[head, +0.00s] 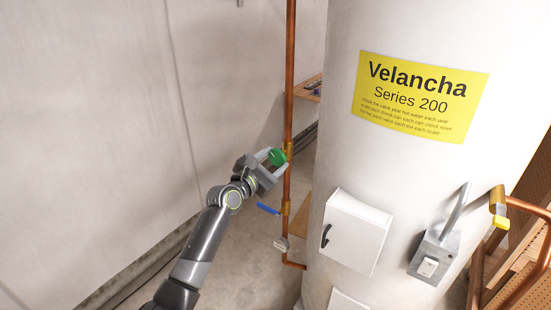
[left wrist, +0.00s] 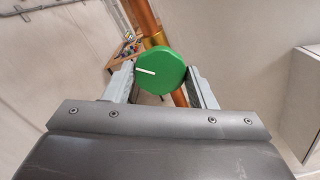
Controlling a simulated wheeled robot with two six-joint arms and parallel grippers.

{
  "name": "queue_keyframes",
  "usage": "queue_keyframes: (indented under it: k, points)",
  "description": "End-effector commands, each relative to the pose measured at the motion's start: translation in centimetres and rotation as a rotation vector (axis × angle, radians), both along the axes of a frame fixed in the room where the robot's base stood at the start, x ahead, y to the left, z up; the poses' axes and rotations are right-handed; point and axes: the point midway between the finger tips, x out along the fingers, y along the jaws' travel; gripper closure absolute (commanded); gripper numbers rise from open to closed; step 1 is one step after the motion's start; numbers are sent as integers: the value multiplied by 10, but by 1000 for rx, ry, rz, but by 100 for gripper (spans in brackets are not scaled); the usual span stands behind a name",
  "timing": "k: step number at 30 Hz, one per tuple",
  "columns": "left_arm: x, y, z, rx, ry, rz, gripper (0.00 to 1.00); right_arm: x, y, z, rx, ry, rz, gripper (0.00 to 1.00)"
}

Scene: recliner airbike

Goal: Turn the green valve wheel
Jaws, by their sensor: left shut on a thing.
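The green valve wheel (head: 277,157) sits on a vertical copper pipe left of the white tank. My left gripper (head: 274,155) reaches it from the left and is shut on it. In the left wrist view the green wheel (left wrist: 161,71) shows face-on between the two fingers (left wrist: 161,82), one on each side. A white mark on its face points left and slightly up. My right gripper is not in view.
The copper pipe (head: 290,60) runs down beside the white tank (head: 340,120). A blue lever handle (head: 268,209) is on the pipe below the wheel. A white box (head: 355,232) and a yellow-handled valve (head: 500,222) are to the right. A pale wall (head: 90,120) stands at left.

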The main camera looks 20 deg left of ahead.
Motion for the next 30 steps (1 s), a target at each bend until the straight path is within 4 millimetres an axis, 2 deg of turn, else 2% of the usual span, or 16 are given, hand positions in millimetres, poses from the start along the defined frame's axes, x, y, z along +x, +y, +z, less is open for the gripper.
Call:
queue_keyframes:
  k: [12,23,30]
  points:
    - [0,0,-2,-262,101,0,62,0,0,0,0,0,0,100]
    - [0,0,-2,-292,112,0,62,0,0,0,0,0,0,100]
    - [0,0,-3,-493,186,1,62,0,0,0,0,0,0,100]
